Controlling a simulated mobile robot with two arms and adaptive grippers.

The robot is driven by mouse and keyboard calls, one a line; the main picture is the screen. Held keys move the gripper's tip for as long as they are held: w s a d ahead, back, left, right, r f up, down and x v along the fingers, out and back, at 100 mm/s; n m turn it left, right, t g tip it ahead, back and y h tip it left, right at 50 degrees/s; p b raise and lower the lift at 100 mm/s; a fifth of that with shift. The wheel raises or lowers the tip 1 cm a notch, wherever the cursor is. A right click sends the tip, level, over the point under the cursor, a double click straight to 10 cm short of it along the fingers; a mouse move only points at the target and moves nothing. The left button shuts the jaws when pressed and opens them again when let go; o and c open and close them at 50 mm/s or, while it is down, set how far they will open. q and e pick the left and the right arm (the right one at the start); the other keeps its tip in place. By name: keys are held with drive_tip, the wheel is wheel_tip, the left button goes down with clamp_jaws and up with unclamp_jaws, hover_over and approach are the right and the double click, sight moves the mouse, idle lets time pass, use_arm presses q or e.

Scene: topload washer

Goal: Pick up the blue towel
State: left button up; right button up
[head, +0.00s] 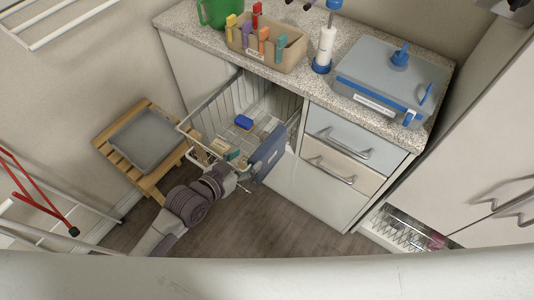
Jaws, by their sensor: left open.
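My right gripper is out of view.
A small bright blue item (243,122) lies in the basket. A wooden stool (157,184) with a grey flat item (143,137) stands to the left. A drawer cabinet (335,155) is to the right; a drying rack with red bars (35,203) is at far left. Floor in front is clear.

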sight(264, 147)
use_arm(q)
drive_tip(key=x, duration=0.4)
drive_tip(key=shift+w+d+f, duration=0.1)
drive_tip(key=shift+w, duration=0.15)
drive_tip(key=x, duration=0.5)
drive_tip(key=shift+d, duration=0.35)
clamp_jaws()
